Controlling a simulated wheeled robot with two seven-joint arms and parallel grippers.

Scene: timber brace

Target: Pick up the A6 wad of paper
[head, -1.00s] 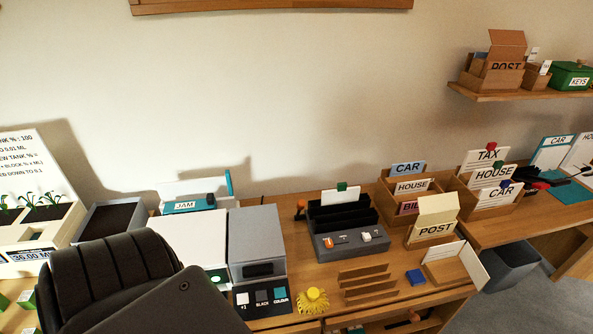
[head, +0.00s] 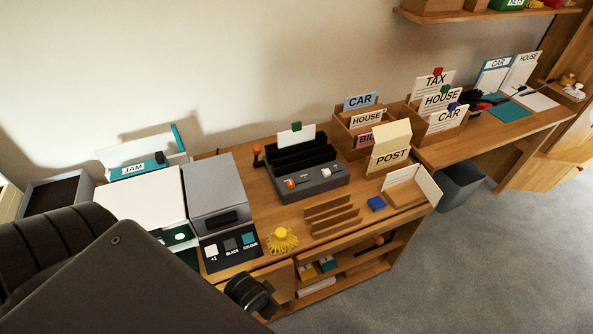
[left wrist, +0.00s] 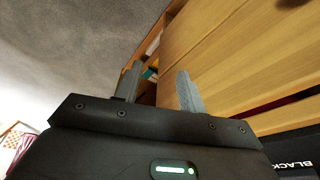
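No wad of paper can be made out for sure as the A6 one. In the head view, small paper-like blocks lie on the open shelf under the desk: one with yellow (head: 306,271), one with teal (head: 328,264) and a flat white one (head: 317,287). Their sizes cannot be read. My left gripper (left wrist: 157,74) shows in the left wrist view with its two grey fingers apart and nothing between them. It is near the wooden desk front (left wrist: 225,60), with small coloured items (left wrist: 151,72) in an opening beyond the fingers. My right gripper is not in view.
On the desk stand a grey copier (head: 215,190), a black-slotted sorter (head: 305,165), a yellow spiky object (head: 282,240), a wooden rack (head: 332,216), a blue block (head: 376,203) and a POST box (head: 390,150). A dark bin (head: 461,186) stands right. Carpet (head: 420,280) in front is clear.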

